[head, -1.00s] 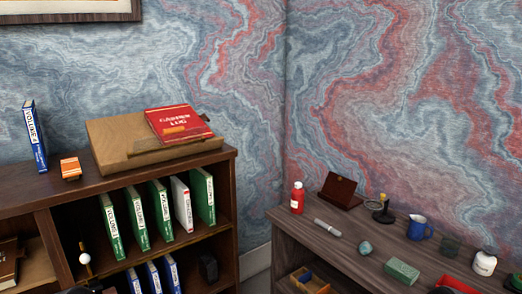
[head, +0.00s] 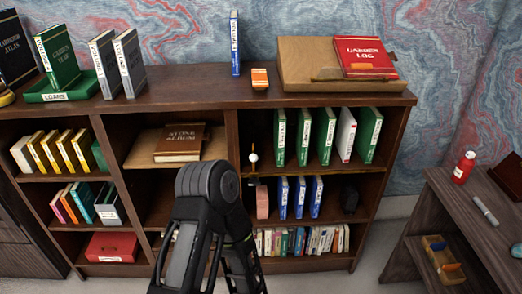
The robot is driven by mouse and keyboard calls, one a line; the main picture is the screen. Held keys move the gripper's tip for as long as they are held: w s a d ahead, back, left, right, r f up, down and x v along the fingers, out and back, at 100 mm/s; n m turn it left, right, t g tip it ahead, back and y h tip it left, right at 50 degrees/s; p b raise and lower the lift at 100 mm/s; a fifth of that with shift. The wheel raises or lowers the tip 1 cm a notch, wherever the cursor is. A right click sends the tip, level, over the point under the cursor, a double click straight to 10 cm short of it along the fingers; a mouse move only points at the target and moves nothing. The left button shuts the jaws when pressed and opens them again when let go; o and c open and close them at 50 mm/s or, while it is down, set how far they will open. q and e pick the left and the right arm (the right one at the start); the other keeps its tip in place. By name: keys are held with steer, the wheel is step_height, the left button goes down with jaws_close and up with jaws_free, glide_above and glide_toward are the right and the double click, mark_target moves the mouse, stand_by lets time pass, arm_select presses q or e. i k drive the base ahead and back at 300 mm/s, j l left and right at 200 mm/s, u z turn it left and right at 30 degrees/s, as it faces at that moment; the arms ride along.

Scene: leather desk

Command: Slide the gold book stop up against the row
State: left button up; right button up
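A small gold stand with a white ball (head: 253,157) is at the left end of the upper right shelf bay; I take it for the gold book stop. Its lower part is small and hard to make out. To its right is a row of green books (head: 303,137) with one white book (head: 346,135) among them, standing upright. A gap shows between the ball and the leftmost green book (head: 280,138). One of my black arms rises from the bottom centre, in front of the bookcase. Neither gripper's fingertips show.
A wooden slope (head: 300,68) with a red book (head: 364,56) is on top. A side desk (head: 455,215) stands at right.

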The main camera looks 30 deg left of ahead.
mark_target(253, 158)
steer(key=u, duration=1)
steer(key=j+z, duration=0.25)
steer(key=j, duration=0.15)
steer(key=k+j+z, duration=0.25)
steer(key=i+j, duration=0.1)
